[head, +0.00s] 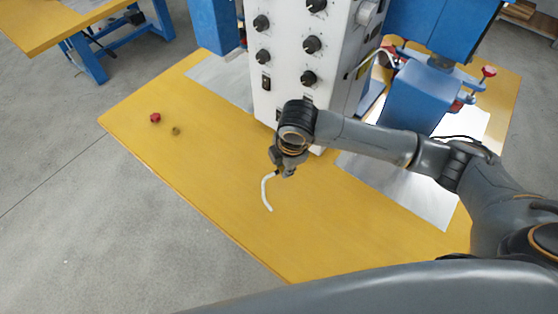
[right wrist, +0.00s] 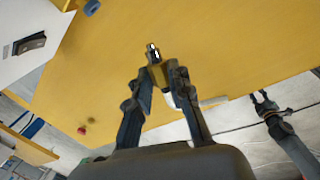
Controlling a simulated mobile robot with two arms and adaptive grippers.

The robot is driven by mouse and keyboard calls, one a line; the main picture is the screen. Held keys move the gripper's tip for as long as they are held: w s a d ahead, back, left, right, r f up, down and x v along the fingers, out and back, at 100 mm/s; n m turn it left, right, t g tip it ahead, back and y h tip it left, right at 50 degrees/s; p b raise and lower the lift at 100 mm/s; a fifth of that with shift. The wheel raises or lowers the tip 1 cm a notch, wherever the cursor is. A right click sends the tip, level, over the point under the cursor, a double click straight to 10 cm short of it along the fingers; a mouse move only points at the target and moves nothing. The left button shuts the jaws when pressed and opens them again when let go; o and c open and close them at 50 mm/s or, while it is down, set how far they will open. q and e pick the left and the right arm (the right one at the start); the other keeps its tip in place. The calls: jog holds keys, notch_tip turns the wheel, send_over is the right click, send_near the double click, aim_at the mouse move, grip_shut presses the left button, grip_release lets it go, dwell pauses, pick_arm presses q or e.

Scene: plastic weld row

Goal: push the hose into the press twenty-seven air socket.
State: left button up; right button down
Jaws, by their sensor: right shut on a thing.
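My right gripper (head: 288,172) is shut on the white hose (head: 267,192) above the yellow table, in front of the press (head: 290,60). The hose hangs down in a curve. A bit of white hose (right wrist: 169,100) shows between the fingers. A blue ring (right wrist: 92,7) is near the press's white panel; I cannot tell whether it is the air socket. My left gripper (right wrist: 262,97) shows open and empty in the right wrist view.
A red knob-like part (head: 155,118) and a small brass part (head: 176,131) lie on the yellow table (head: 225,195) at the left. The table's front middle is clear. Blue press columns (head: 425,95) stand at the right, behind my right arm.

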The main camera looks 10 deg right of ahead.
jog(key=n, duration=0.1)
jog(key=f+n, duration=0.1)
jog(key=n, duration=0.1)
jog(key=shift+w+a+y+p, duration=0.35)
jog(key=shift+y, duration=0.05)
jog(key=shift+w+a+f+n, duration=0.2)
jog(key=shift+f+n, duration=0.3)
jog(key=shift+n, duration=0.4)
pick_arm(q)
jog(key=s+f+b, duration=0.1)
jog(key=b, duration=0.1)
jog(key=shift+f+b, duration=0.3)
jog(key=shift+b, duration=0.05)
pick_arm(e)
jog(key=w+d, duration=0.1)
jog(key=d, duration=0.1)
jog(key=w+d, duration=0.2)
pick_arm(q)
jog(key=shift+r+p, duration=0.45)
pick_arm(e)
jog(key=shift+w+r, duration=0.1)
pick_arm(q)
jog(key=shift+w+r, duration=0.1)
jog(key=shift+r, duration=0.2)
pick_arm(e)
jog(key=shift+w+d, duration=0.3)
jog(key=shift+d, duration=0.15)
pick_arm(q)
jog(key=shift+r+p, duration=0.4)
jog(key=shift+p, duration=0.3)
